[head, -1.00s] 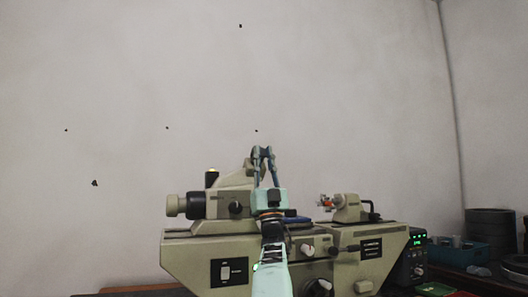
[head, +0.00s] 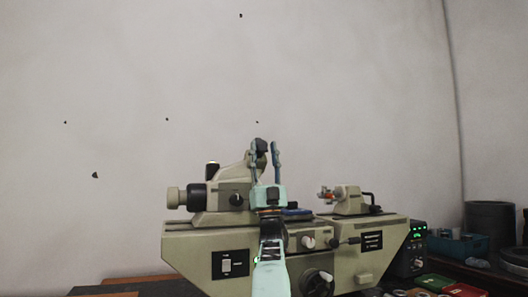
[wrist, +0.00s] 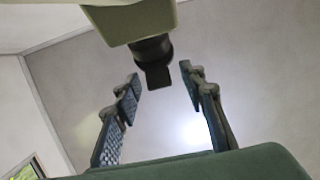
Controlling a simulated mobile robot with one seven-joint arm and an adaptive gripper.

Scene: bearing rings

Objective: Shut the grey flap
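In the wrist view a beige housing (wrist: 130,20) ends in a black round eyepiece (wrist: 151,49). A dark grey flat tab (wrist: 158,77), which looks like the flap, hangs at its end, in line with the gap between the fingertips. I see no contact with either finger. In the head view the dark eyepiece end (head: 261,145) shows between the fingertips; the flap cannot be made out separately there.
The beige measuring machine (head: 195,245) fills the middle, with a knobbed drum (head: 187,197) at left and a tailstock (head: 346,200) at right. A black box with green digits (head: 412,250), a blue bin (head: 458,246) and dark rings (head: 490,217) stand right. Space above is clear.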

